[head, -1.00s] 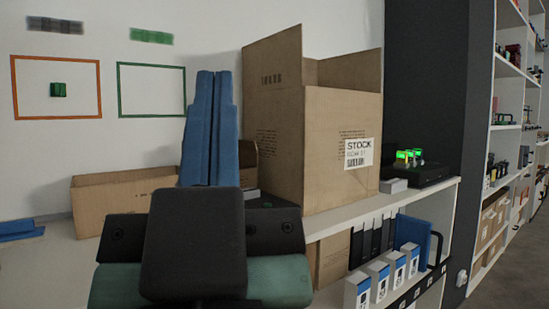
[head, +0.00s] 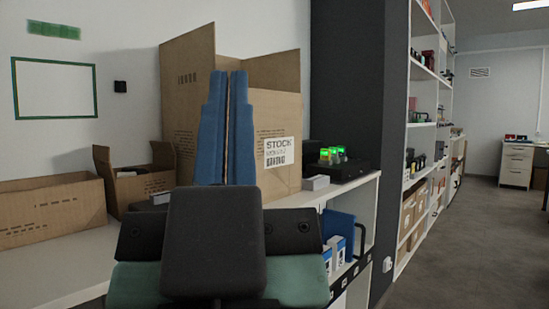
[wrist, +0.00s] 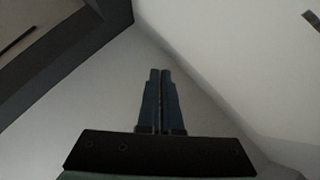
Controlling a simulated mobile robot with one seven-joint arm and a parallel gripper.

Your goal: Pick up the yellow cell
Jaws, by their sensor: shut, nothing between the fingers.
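My gripper (head: 229,74) is raised upright in the middle of the head view, its two blue fingers together with nothing between them. The wrist view also shows its closed fingers (wrist: 160,72) against a bare pale surface. I cannot make out a yellow cell for certain. A black charger-like unit (head: 346,171) stands on the counter right of my gripper, with small items lit bright green (head: 325,154) on top; their body colours are too small to tell. My gripper is apart from them.
A tall open carton with a STOCK label (head: 289,185) stands behind my gripper. Lower open cartons (head: 45,212) (head: 140,186) are at left on the white counter (head: 65,279). A small pale box (head: 316,183) lies before the black unit. Shelving (head: 425,130) and open floor are at right.

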